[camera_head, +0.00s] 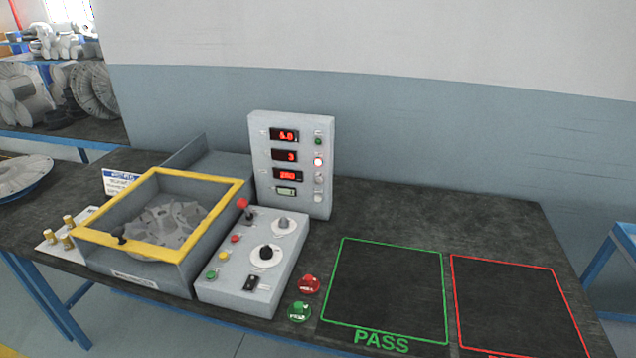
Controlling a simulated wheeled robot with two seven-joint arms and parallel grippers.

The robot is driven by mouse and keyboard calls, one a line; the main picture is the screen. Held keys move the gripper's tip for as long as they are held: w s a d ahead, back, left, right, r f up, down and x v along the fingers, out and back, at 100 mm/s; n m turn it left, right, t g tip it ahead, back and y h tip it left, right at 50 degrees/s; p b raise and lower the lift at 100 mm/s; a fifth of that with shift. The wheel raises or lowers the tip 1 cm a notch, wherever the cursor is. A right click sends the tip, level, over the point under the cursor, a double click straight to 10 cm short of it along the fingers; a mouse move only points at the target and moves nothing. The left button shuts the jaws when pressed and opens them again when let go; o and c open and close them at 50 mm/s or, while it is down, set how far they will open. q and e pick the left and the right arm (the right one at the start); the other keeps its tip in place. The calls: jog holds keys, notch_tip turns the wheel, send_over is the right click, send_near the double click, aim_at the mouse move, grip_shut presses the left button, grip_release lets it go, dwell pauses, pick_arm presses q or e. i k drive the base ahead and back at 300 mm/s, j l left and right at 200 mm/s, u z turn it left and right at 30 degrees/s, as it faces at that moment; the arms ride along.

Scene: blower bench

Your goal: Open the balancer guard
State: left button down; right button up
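The balancer guard (212,222) is a yellow frame lying flat across the top of the grey balancer box (205,258), and it looks shut. A small dark knob (121,233) sits on its front edge. A grey finned impeller (165,228) shows through the frame, inside the box. Neither of my grippers is in view.
A control box (255,262) with a red-topped lever (243,205) stands right of the balancer. Behind it is an upright display panel (318,165) with red digits. Brass-coloured weights (68,222) stand at the left. Green PASS (390,285) and red outlined areas (515,300) are empty.

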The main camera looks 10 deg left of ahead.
aim_at(117, 240)
jog(key=u, duration=1.25)
